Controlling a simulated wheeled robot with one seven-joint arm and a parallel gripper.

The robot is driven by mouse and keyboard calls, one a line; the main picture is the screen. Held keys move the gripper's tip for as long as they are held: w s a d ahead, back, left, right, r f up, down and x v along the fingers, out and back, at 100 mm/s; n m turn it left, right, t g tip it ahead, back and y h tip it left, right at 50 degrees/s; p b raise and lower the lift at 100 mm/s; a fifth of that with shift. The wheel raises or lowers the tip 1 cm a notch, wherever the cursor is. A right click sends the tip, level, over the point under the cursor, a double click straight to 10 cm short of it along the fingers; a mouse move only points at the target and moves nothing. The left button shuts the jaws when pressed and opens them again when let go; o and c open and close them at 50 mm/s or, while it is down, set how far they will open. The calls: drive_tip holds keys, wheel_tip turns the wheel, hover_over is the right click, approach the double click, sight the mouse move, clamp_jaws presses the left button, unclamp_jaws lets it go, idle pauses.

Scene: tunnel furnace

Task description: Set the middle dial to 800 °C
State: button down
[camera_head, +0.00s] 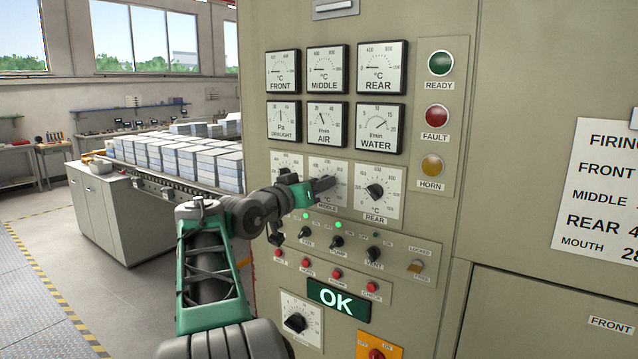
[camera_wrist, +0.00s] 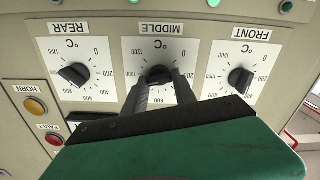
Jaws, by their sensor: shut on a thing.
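The middle dial (camera_head: 338,171) is a white scale plate with a black knob, between the front dial (camera_head: 287,163) and the rear dial (camera_head: 375,191). My gripper (camera_head: 326,184) is at it in the head view and covers its knob. In the upside-down wrist view, the fingers of my gripper (camera_wrist: 159,88) are shut on the sides of the middle dial's knob (camera_wrist: 159,74). Scale marks from 0 to 1200 show around it, but the fingers hide the 400–800 side. I cannot read where its pointer stands.
Gauges (camera_head: 330,125) fill the panel above, with ready, fault and horn lamps (camera_head: 436,118) at right. A firing card (camera_head: 600,190) hangs at right. Open floor (camera_head: 40,250) lies at left.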

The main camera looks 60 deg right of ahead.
drive_tip(key=n+p, duration=0.2)
drive_tip(key=n, duration=0.3)
drive_tip(key=shift+n, duration=0.3)
idle(0.4)
drive_tip(key=c, duration=1)
unclamp_jaws()
drive_tip(key=shift+a, duration=0.1)
drive_tip(key=w+a+b, duration=0.1)
drive_tip(key=a+b, duration=0.1)
drive_tip(key=a, duration=0.5)
drive_tip(key=shift+w+a, duration=0.15)
drive_tip(key=shift+a, duration=0.15)
